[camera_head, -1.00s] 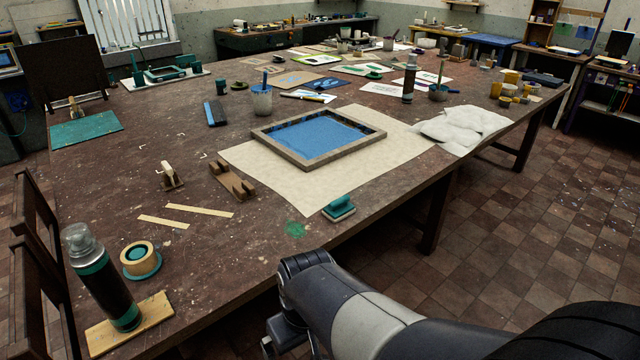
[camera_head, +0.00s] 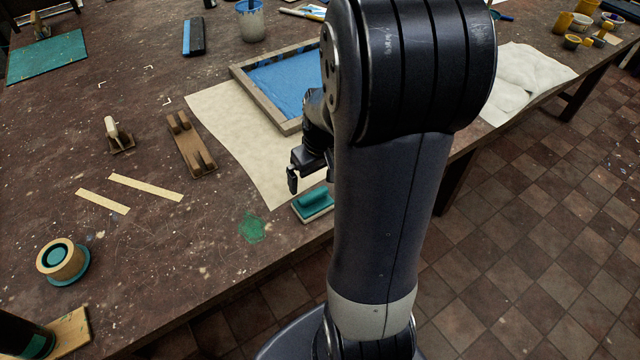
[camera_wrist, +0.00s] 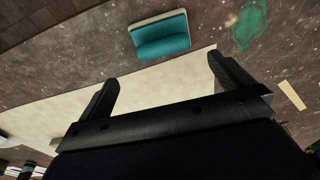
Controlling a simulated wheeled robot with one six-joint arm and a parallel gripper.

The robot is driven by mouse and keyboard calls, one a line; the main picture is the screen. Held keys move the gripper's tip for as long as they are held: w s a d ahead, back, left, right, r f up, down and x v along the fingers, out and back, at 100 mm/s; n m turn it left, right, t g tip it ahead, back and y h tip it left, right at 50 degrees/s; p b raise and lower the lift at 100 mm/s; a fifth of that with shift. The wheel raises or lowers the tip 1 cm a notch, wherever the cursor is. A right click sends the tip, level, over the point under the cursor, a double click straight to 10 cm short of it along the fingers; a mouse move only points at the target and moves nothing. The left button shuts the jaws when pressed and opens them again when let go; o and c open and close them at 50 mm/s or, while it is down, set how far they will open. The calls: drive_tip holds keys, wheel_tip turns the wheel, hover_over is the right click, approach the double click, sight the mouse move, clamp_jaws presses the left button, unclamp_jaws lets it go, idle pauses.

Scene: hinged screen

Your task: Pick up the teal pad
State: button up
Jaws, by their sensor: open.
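The teal pad (camera_head: 313,203) is a small block with a raised teal grip on a pale base. It lies on the table near its front edge, beside the near corner of the cream sheet (camera_head: 225,110). In the wrist view the teal pad (camera_wrist: 160,37) lies beyond the fingertips, a little left of the middle of the gap. My gripper (camera_wrist: 163,72) is open and empty, with both fingers apart. In the head view my gripper (camera_head: 308,180) is just above and behind the pad, partly hidden by my arm. The pad's right end is close to my arm's outline.
A wood-framed screen with blue mesh (camera_head: 284,78) lies on the sheet behind. A wooden hinge piece (camera_head: 192,146) and pale strips (camera_head: 145,187) lie to the left. A green paint stain (camera_head: 252,228) marks bare table left of the pad.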

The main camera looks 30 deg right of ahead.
sight(313, 193)
drive_tip(key=shift+w+a+f+p, duration=0.1)
drive_tip(key=shift+w+f+p, duration=0.15)
drive_tip(key=shift+f, duration=1.5)
drive_tip(key=shift+w+a+f+p, duration=0.1)
drive_tip(key=shift+w+f+p, duration=0.1)
drive_tip(key=shift+f, duration=1.5)
drive_tip(key=shift+w+a+f+p, duration=0.15)
drive_tip(key=shift+f+p, duration=0.1)
drive_tip(key=shift+f, duration=1.5)
drive_tip(key=shift+c, duration=0.4)
drive_tip(key=c, duration=0.7)
